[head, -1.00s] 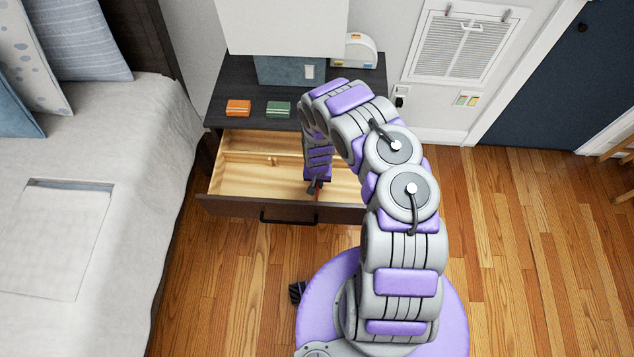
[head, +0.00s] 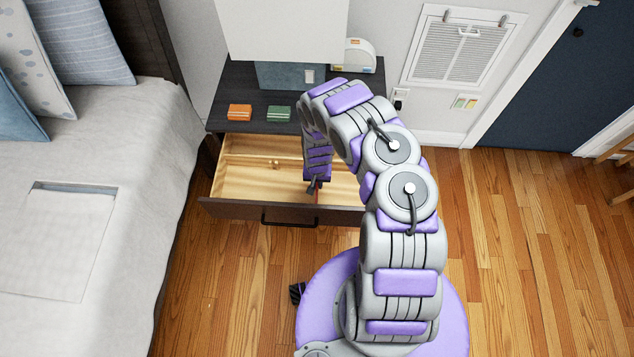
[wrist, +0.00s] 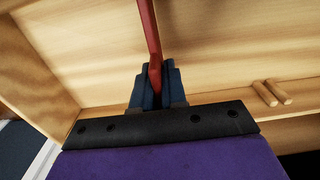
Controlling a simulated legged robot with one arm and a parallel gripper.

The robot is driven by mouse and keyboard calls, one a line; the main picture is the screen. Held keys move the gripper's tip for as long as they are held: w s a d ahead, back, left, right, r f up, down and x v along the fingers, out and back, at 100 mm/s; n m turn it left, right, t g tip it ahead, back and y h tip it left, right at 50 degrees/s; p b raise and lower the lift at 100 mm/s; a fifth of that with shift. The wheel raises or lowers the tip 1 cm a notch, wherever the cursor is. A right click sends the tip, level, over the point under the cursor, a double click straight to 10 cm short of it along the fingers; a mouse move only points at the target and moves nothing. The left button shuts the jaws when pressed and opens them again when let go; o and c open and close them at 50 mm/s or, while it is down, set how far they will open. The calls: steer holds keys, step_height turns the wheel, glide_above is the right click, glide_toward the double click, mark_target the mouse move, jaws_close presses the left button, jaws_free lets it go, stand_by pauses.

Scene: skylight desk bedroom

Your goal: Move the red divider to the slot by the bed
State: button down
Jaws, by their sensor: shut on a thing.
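The red divider (wrist: 151,40) shows in the wrist view as a thin red strip running up from between the jaws. My gripper (wrist: 155,82) is shut on its near end. In the head view my gripper (head: 315,187) points down into the open drawer (head: 237,183), and only a sliver of red shows beside it. The drawer has a pale wooden inside and a dark front. Its left side lies nearest the bed (head: 120,200). I cannot tell whether the divider touches the drawer floor. My arm hides much of the drawer's right part.
Two small wooden pegs (wrist: 271,93) stand by the drawer wall at the right of the wrist view. An orange box (head: 239,112) and a green box (head: 279,113) sit on the dark cabinet top (head: 257,128). Clear wooden floor lies right of my base.

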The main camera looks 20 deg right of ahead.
steer(key=shift+r+p, duration=2.8)
steer(key=shift+r, duration=0.25)
steer(key=w+a+r, duration=0.2)
steer(key=w+a, duration=0.1)
steer(key=a, duration=0.5)
steer(key=w+a+r, duration=0.2)
steer(key=a, duration=0.7)
steer(key=shift+w, duration=0.4)
steer(key=shift+f+b, duration=1.45)
steer(key=shift+f, duration=1.35)
steer(key=shift+f+b, duration=1.2)
steer(key=shift+f, duration=1.05)
